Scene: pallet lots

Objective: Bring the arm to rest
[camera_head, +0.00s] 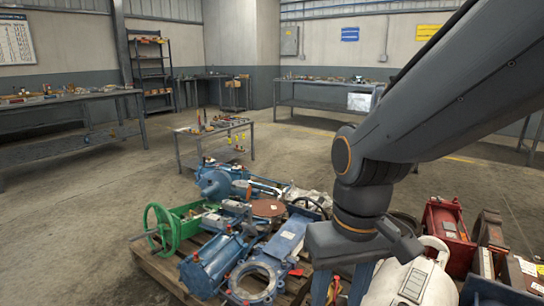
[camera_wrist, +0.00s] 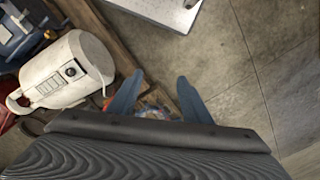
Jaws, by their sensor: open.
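My dark grey arm reaches down from the upper right in the head view, its wrist above the right side of a wooden pallet (camera_head: 160,268) of machine parts. My gripper shows in the wrist view (camera_wrist: 155,92) with two blue-grey fingers apart and nothing between them. In the head view its fingers are partly cut off by the bottom edge. A white cylindrical machine with a handle (camera_wrist: 68,72) lies left of the fingers, apart from them in the picture. It also shows in the head view (camera_head: 412,284), just right of my gripper.
The pallet holds a green handwheel (camera_head: 162,230), blue valve bodies (camera_head: 212,262) and a red box-shaped part (camera_head: 447,224). A small table (camera_head: 217,132) with tools stands behind it. Workbenches (camera_head: 70,97) line the walls. Concrete floor (camera_head: 70,220) at left is clear.

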